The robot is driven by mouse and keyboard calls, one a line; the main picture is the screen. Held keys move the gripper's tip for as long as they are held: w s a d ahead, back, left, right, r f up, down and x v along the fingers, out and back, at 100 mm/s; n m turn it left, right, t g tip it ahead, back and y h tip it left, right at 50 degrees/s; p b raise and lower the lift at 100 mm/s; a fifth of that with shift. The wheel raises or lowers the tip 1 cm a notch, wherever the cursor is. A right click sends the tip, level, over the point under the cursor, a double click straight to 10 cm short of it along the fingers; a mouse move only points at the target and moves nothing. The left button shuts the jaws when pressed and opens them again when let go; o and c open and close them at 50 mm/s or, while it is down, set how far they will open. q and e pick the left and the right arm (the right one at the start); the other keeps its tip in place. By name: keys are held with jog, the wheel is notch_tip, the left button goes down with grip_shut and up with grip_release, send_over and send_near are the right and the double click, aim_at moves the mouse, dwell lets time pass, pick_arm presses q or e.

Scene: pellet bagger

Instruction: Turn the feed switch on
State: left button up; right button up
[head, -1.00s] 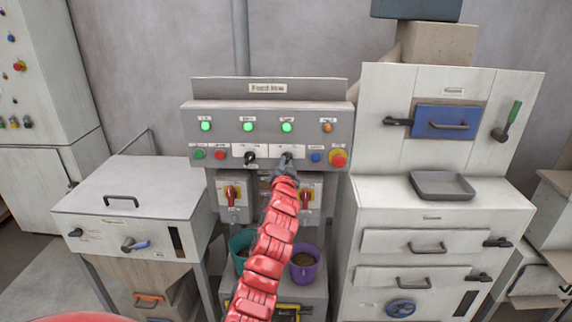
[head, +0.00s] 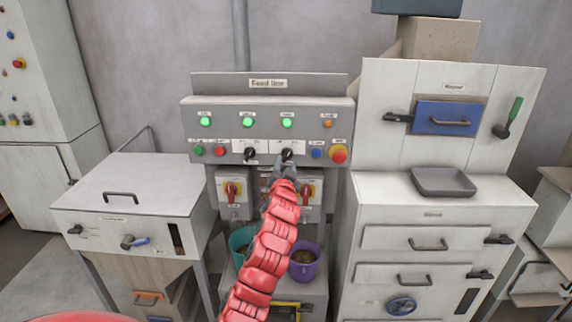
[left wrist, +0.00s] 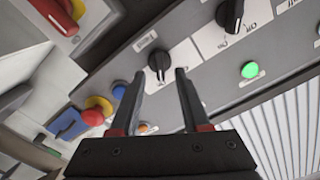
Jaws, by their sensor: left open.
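The control panel (head: 225,110) has two black rotary switches on white plates. The right rotary switch (head: 287,155) also shows in the left wrist view (left wrist: 159,62). The left rotary switch (head: 250,154) appears there too (left wrist: 230,15). My left gripper (head: 284,167) is open and empty, just below the right switch. In the left wrist view its fingertips (left wrist: 160,78) lie to either side of that knob, seemingly short of it. My right gripper is not in view.
Beside the right switch are a blue button (head: 316,153) and a red emergency button (head: 339,155) on yellow. Green lamps (head: 248,122) glow above. Red-handled isolators (head: 232,190) sit below, above a teal bucket (head: 240,238) and a purple bucket (head: 305,262).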

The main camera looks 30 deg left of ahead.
pick_arm(q)
jog(key=b+v, duration=0.3)
jog(key=v, duration=1)
jog(key=shift+s+d, duration=0.2)
jog(key=shift+f, duration=0.1)
